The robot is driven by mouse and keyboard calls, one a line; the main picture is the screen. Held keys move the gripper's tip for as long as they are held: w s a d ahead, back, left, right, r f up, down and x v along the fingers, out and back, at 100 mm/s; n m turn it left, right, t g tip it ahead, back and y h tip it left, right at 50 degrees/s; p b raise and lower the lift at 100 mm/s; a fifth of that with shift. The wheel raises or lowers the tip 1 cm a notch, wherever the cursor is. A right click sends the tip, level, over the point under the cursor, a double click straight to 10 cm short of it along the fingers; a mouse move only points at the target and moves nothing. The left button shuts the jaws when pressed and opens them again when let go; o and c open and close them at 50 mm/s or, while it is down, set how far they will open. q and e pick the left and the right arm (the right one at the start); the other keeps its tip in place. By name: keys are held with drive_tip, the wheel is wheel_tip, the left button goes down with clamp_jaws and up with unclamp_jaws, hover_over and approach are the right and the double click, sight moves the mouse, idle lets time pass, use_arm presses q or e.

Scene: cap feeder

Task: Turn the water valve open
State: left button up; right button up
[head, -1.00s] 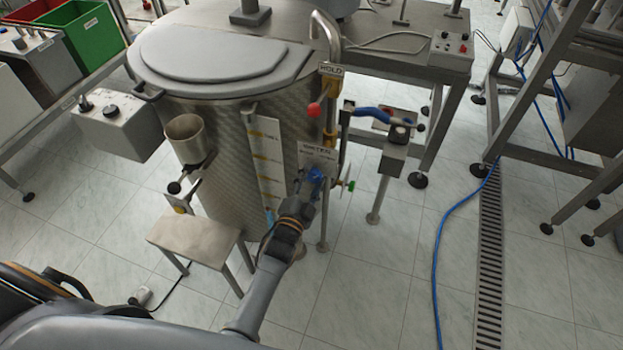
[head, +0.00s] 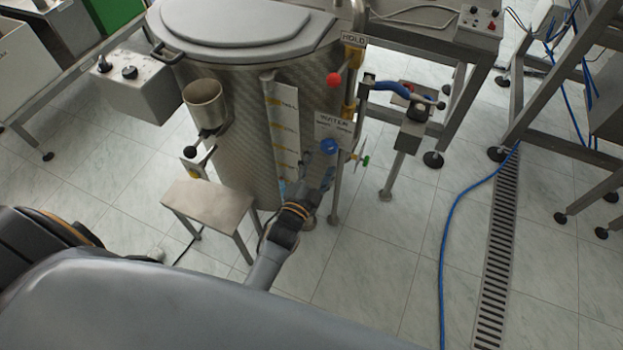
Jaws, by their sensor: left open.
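The water valve's blue handle (head: 329,146) is on the front right of the steel tank, just under a white sign reading WATER (head: 334,127). My left gripper (head: 324,166) is open, just below and in front of the blue handle, with its fingers pointing up toward it. The fingertips overlap the handle's lower edge in the picture; I cannot tell whether they touch. Which way the handle is turned is too small to tell. My right gripper is not in view.
The steel tank (head: 228,120) has a grey lid. A red ball knob (head: 333,79) stands above the sign, and a small green handle (head: 365,160) to the valve's right. A small metal stool (head: 207,203) stands at the left. The floor at lower right is open, crossed by a blue hose (head: 445,240).

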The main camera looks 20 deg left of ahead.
use_arm(q)
drive_tip(key=s, duration=0.7)
drive_tip(key=shift+s, duration=0.35)
drive_tip(key=shift+a, duration=0.15)
drive_tip(key=s+f+n+g, duration=0.1)
drive_tip(key=s+f+g, duration=0.3)
drive_tip(key=f, duration=0.5)
drive_tip(key=s+d+f+n+g, duration=0.1)
drive_tip(key=s+f+n+g, duration=0.1)
drive_tip(key=s+f, duration=0.5)
drive_tip(key=s+f+n+g, duration=0.1)
drive_tip(key=s+f+g, duration=0.2)
drive_tip(key=f, duration=0.8)
drive_tip(key=s+a+f+n+g, duration=0.1)
drive_tip(key=s+f, duration=0.3)
drive_tip(key=s, duration=0.4)
drive_tip(key=s+a+f+n+g, duration=0.2)
drive_tip(key=s+a+f+g, duration=0.1)
drive_tip(key=s, duration=0.5)
drive_tip(key=s+a+f+n+g, duration=0.1)
drive_tip(key=s+a+f+g, duration=0.2)
drive_tip(key=s, duration=0.5)
wheel_tip(320, 180, down, 3)
drive_tip(key=shift+r+g+y+p, duration=0.1)
drive_tip(key=shift+g+y+p, duration=0.2)
drive_tip(key=shift+g, duration=0.2)
